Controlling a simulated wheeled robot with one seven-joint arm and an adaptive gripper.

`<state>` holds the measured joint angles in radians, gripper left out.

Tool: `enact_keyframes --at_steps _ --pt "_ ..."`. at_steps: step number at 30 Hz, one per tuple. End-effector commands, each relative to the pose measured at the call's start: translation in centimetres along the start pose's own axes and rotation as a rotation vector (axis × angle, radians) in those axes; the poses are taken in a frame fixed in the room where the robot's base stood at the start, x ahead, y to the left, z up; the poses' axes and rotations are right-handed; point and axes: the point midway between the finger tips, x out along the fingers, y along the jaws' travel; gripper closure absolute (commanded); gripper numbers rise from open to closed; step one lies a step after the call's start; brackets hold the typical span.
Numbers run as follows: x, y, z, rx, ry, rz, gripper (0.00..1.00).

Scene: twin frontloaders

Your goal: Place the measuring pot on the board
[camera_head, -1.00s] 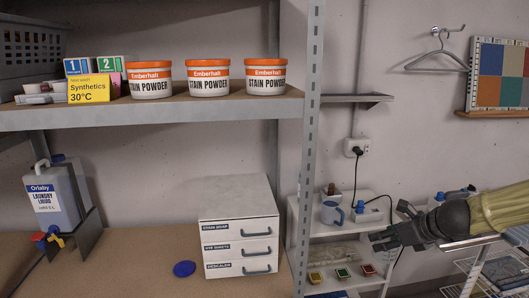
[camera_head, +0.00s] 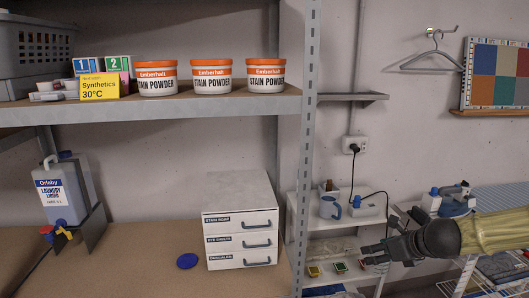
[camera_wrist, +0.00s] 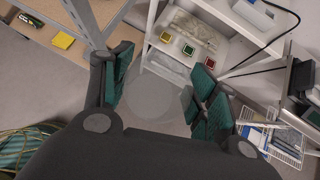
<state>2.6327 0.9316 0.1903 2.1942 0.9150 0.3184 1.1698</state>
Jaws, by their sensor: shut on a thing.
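My gripper (camera_head: 372,253) is at the lower right in the head view, in front of the white shelf unit. In the wrist view, its teal-padded fingers (camera_wrist: 161,88) are shut on a clear, see-through round vessel, which looks like the measuring pot (camera_wrist: 158,103). The pot is hard to make out in the head view. A board with coloured squares (camera_head: 495,75) stands on a wooden ledge on the right wall. I cannot tell whether this is the task's board.
The white shelf unit (camera_head: 297,232) holds a blue mug (camera_head: 330,207) and small coloured tubs (camera_wrist: 188,49). A steel post (camera_head: 307,150) stands left of my gripper. White drawers (camera_head: 240,220) sit on the brown shelf, with a blue disc (camera_head: 187,261) beside them. A wire rack (camera_head: 460,284) is at the lower right.

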Motion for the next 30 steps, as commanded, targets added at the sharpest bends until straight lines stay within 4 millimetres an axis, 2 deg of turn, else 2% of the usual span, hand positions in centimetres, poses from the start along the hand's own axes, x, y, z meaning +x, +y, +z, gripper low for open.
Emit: enact_keyframes --at_steps 3,17,23,30 --pt "1.2 0.9 -1.4 0.018 0.003 -0.015 0.67" --pt "5.4 4.8 -5.4 0.097 0.003 -0.098 0.67" --pt "7.3 7.2 -7.0 0.142 0.004 -0.145 0.67" --pt "9.5 11.0 -8.3 0.205 0.003 -0.208 0.67"
